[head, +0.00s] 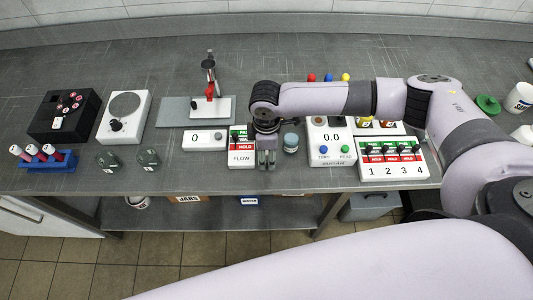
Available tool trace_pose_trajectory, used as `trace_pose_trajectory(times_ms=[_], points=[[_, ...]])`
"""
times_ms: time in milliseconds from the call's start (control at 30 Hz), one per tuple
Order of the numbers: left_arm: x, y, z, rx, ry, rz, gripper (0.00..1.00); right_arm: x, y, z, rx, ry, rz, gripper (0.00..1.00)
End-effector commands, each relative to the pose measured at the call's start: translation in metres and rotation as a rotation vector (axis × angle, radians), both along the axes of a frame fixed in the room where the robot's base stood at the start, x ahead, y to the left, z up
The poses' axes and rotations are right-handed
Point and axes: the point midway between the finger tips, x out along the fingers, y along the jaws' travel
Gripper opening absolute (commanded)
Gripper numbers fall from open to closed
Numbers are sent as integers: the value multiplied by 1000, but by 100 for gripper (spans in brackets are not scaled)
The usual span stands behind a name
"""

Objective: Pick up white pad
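My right gripper (266,160) points down at the front of the bench, between the white FLOW panel (242,158) and a small grey-lidded jar (291,143). Its fingers look close together, but the gap between them is too small to judge. I see no thing clearly held in it. No thing can be named for certain as the white pad; a small white piece (57,123) lies on the black box (64,115) at the left. My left gripper is out of view.
A white round-topped device (123,116), a blue tube rack (47,161) and two glass dishes (108,159) are at left. A numbered panel (393,160) is at right. The back bench is mostly clear.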

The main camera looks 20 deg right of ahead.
Motion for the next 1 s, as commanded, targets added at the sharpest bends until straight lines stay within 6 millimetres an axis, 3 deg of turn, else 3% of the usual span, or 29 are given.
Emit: trace_pose_trajectory(times_ms=[500,833,1000], points=[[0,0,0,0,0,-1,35,0,0,1,0,0,-1,13],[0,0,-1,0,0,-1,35,1,0,3,1,-1,-1,11],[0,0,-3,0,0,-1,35,1,0,18,1,-2,0,11]])
